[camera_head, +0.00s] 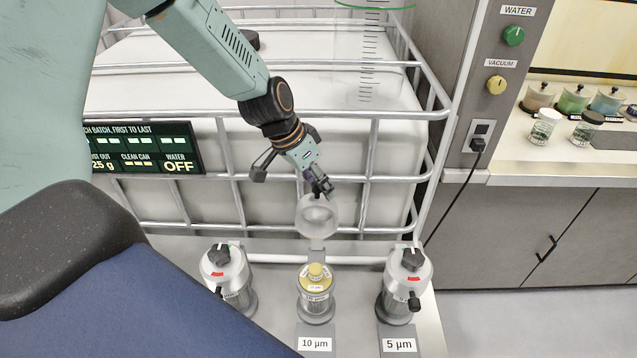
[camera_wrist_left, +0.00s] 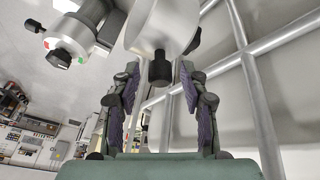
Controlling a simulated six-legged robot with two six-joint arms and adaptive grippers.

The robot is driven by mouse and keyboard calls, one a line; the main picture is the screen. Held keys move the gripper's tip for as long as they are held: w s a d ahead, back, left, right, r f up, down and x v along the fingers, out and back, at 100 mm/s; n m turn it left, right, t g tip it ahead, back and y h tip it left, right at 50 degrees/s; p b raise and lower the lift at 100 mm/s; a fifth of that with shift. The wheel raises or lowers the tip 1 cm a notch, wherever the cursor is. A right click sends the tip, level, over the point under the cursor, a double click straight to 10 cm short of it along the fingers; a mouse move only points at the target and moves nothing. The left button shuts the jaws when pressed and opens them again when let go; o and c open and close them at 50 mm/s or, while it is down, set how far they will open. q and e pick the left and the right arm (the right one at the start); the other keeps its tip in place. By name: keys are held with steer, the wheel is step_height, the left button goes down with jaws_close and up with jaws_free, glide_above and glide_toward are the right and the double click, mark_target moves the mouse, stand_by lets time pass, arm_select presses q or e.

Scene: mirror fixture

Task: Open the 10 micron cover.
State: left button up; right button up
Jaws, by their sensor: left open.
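The 10 micron cover (camera_head: 317,217) is a pale round lid that stands raised behind the middle housing (camera_head: 316,308), above the "10 µm" label. The housing is open at the top, and a yellow-topped can (camera_head: 316,281) shows inside. My left gripper (camera_head: 320,187) is at the upper edge of the raised cover. In the left wrist view my left gripper (camera_wrist_left: 157,88) is open, with its padded fingers apart on either side of the cover's dark knob (camera_wrist_left: 160,70). The cover (camera_wrist_left: 160,24) fills the top middle there. My right gripper is not in view.
A shut housing (camera_head: 227,270) stands to the left and another (camera_head: 408,272), labelled 5 µm, to the right. A metal cage (camera_head: 232,170) around a white tank is close behind. A sign (camera_head: 150,148) hangs at left. Jars (camera_head: 575,98) stand on the far right counter.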

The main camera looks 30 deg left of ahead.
arm_select(q)
steer(key=shift+s+a+r, duration=0.1)
steer(key=shift+s+a, duration=0.05)
steer(key=shift+s, duration=0.15)
steer(key=c, duration=0.6)
steer(key=shift+w, duration=0.1)
jaws_close()
